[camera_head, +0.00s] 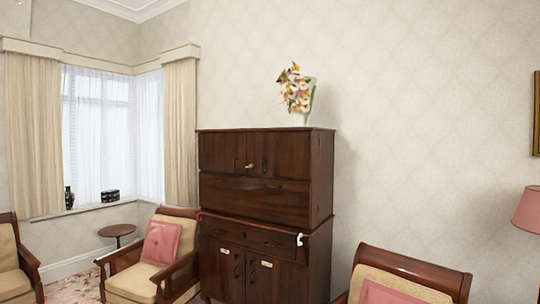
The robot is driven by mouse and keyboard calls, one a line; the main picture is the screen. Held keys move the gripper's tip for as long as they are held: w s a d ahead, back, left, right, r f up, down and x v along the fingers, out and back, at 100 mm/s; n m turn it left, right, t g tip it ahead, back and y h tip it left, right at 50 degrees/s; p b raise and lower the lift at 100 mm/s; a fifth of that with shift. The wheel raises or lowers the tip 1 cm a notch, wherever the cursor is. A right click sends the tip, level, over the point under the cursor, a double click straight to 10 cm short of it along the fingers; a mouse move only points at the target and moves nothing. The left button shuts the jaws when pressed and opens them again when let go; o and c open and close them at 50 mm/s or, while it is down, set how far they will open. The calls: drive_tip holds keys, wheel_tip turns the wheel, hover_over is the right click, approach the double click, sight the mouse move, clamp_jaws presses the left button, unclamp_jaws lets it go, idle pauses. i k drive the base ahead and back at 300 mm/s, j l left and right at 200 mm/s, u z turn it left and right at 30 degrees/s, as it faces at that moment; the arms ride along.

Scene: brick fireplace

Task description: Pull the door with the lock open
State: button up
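A tall dark wooden cabinet (255,225) stands against the wall in the middle of the view. Its upper section has small doors (278,156) with dark handles, and a small pale fitting (249,165) sits near one handle. Two lower doors have dark handles and small pale plates, one on the lower left door (226,278) and one on the lower right door (280,284). All these doors look shut. Which fitting is the lock is too small to tell. A white hook-like thing (299,239) shows at the cabinet's right front edge. My gripper is not in view.
An armchair with a pink cushion (161,243) stands left of the cabinet, close to it. Another armchair (410,275) is at the lower right. A flower vase (297,92) stands on top of the cabinet. A small round table (117,231) is by the window.

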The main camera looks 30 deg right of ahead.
sight(282, 154)
drive_tip(key=i+l+z, duration=0.1)
drive_tip(key=i, duration=0.8)
